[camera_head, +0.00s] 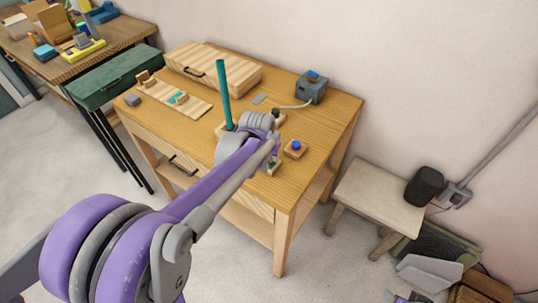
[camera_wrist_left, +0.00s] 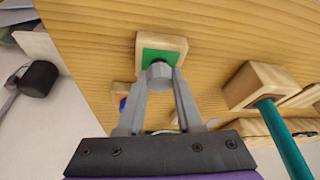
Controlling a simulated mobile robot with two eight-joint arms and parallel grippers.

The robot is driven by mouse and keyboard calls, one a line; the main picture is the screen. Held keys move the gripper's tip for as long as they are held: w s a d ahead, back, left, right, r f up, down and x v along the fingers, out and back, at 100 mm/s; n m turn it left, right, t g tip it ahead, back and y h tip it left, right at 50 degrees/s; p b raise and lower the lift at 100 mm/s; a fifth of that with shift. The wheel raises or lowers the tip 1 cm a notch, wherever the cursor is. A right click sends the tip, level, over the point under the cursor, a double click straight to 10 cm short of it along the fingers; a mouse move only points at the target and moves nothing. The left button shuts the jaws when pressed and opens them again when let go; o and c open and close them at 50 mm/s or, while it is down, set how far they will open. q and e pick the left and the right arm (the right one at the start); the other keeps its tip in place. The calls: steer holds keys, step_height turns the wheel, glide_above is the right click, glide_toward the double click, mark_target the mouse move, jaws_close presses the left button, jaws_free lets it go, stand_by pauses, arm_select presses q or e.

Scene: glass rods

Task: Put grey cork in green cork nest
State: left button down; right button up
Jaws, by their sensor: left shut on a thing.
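The grey cork (camera_wrist_left: 160,72) is between the fingertips of my left gripper (camera_wrist_left: 161,84), which is shut on it. The green cork nest (camera_wrist_left: 163,42) is a small pale wooden block with a green square on its face. In the left wrist view the cork overlaps the near part of the green square; I cannot tell whether it is seated or just above. In the head view my left gripper (camera_head: 273,153) is at the table's front right, over the nest (camera_head: 272,169), which it partly hides. My right gripper is not in view.
A tall teal rod (camera_head: 224,95) stands in a wooden block left of my gripper. A blue-topped wooden block (camera_head: 294,149) is close on the right. A grey box (camera_head: 312,87) with a cable and a wooden case (camera_head: 213,69) are at the back. The table's front edge is close.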

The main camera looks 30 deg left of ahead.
arm_select(q)
steer(key=shift+f, duration=0.2)
steer(key=shift+r, duration=0.25)
steer(key=shift+r+p, duration=0.4)
steer(key=shift+r, duration=0.2)
steer(key=shift+f+b, duration=0.4)
steer(key=shift+f, duration=0.2)
stand_by(1.3)
steer(key=shift+r+p, duration=0.4)
steer(key=shift+r, duration=0.2)
steer(key=shift+f+b, duration=0.6)
steer(key=shift+f, duration=0.3)
stand_by(0.6)
steer(key=c, duration=0.8)
jaws_free()
steer(key=shift+r, duration=0.1)
steer(key=shift+c, duration=0.2)
